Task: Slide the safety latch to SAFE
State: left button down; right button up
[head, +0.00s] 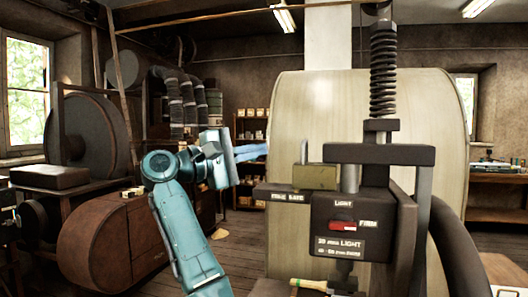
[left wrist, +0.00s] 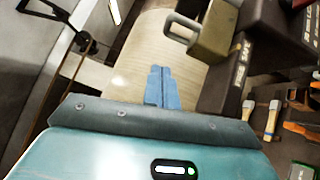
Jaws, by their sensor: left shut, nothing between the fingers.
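The safety latch (head: 315,177) is a brass-coloured block with a grey upright handle at its left end. It sits on a dark ledge of the press, beside a small label strip (head: 285,196) that includes the word SAFE. It also shows in the left wrist view (left wrist: 217,32), with its looped handle toward the fingers. My left gripper (head: 264,150) is shut and empty, left of the latch handle and apart from it in the picture. Its pale blue fingers also show in the left wrist view (left wrist: 160,72). My right gripper is not in view.
The dark press (head: 385,190) carries a tall spring (head: 384,70) and a red knob panel (head: 343,227). A large pale drum (head: 345,100) stands behind it. Brushes (left wrist: 272,118) lie near the press. Brown machinery (head: 110,240) stands at left.

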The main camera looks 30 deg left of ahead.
pick_arm(q)
jog(key=b+v, duration=0.1)
jog(key=v, duration=0.5)
jog(key=shift+s, duration=0.3)
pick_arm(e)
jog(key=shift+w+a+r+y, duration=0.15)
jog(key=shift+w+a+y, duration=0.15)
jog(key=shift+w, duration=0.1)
pick_arm(q)
jog(key=shift+f, duration=0.15)
